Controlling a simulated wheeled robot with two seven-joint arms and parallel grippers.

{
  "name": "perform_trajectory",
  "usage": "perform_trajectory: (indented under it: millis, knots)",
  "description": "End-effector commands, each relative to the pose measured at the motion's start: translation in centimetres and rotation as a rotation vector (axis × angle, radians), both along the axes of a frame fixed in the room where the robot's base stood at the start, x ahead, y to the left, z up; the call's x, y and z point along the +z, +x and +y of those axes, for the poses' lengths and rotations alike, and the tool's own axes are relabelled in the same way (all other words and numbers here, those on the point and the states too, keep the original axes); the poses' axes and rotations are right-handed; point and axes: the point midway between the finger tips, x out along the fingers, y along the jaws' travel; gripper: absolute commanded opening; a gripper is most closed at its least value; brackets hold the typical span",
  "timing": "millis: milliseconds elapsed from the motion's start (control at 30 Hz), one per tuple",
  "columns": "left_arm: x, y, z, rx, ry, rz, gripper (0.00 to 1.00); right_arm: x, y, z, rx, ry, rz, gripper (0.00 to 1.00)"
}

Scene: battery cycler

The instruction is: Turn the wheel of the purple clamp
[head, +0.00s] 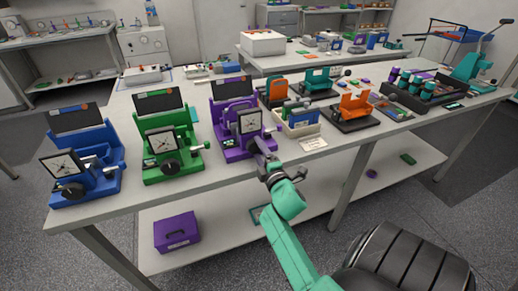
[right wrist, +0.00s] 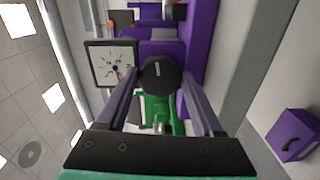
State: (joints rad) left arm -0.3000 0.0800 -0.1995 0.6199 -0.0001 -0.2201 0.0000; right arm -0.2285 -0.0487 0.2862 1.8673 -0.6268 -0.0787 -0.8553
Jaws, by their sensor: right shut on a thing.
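The purple clamp (head: 232,139) stands on the table between the green clamp and the orange holders. Its dial gauge (head: 248,121) faces front, and the dial also shows in the right wrist view (right wrist: 112,63). My right gripper (head: 262,147) reaches to the front of the purple clamp, below the dial. In the right wrist view the black wheel (right wrist: 160,77) sits between my two fingers, which are shut on it. In the head view the wheel is hidden behind my gripper. My left gripper is not in view.
A green clamp (head: 168,143) and a blue clamp (head: 85,170) stand to the left on the same table. A beige tray (head: 290,127) and an orange holder (head: 354,104) are to the right. A purple box (head: 177,232) sits on the lower shelf.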

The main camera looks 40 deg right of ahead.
Motion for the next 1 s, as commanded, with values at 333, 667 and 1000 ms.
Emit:
perform_trajectory:
  millis: [333,667,1000]
  knots:
    - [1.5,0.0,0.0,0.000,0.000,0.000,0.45,0.0,0.0,0.0,-0.001,0.312,-0.107,0.13]
    - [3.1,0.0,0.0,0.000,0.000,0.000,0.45,-0.1,0.0,0.1,-0.002,0.609,-0.208,0.13]
    - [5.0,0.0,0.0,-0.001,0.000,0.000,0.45,-0.2,0.1,0.2,-0.002,0.914,-0.315,0.13]
